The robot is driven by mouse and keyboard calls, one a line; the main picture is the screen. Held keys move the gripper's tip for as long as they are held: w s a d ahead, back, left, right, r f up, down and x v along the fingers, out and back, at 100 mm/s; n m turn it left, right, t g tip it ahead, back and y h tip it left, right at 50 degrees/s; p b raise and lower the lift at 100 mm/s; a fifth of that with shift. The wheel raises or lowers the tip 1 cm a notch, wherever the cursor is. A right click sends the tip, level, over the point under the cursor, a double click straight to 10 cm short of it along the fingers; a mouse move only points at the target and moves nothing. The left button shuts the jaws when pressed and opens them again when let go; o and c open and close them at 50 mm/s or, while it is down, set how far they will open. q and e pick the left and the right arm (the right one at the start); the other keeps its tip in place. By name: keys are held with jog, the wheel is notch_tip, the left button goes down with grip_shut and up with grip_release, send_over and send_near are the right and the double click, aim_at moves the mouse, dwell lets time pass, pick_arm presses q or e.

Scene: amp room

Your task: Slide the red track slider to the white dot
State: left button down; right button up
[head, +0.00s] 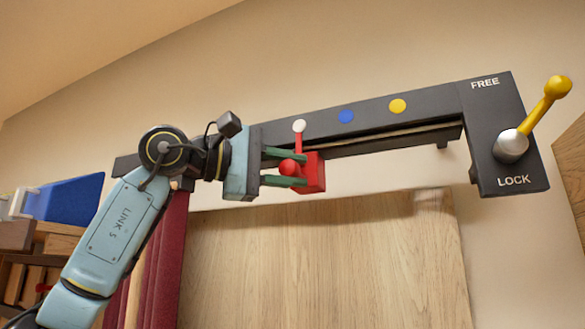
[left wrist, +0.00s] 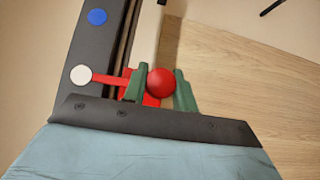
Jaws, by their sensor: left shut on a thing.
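The red track slider (head: 315,172) hangs on the dark track (head: 370,112) on the wall, with a round red knob and a thin red pointer rising from it. The pointer tip meets the white dot (head: 299,126) in the head view. In the left wrist view the pointer of the red slider (left wrist: 107,79) also reaches the white dot (left wrist: 81,75). My left gripper (head: 287,168) is shut on the knob, with its green fingers on either side of the red ball (left wrist: 161,82). My right gripper is not in view.
A blue dot (head: 346,116) and a yellow dot (head: 398,106) lie further right along the track. A yellow-handled lever (head: 547,100) on the end panel points up and right, between FREE and LOCK. A wooden panel (head: 330,265) stands below; a dark red curtain (head: 165,265) hangs left.

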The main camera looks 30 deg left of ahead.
pick_arm(q)
jog(key=c, duration=1.1)
grip_release()
jog(key=b+v, duration=0.2)
jog(key=v, duration=1.1)
jog(key=shift+s, duration=0.25)
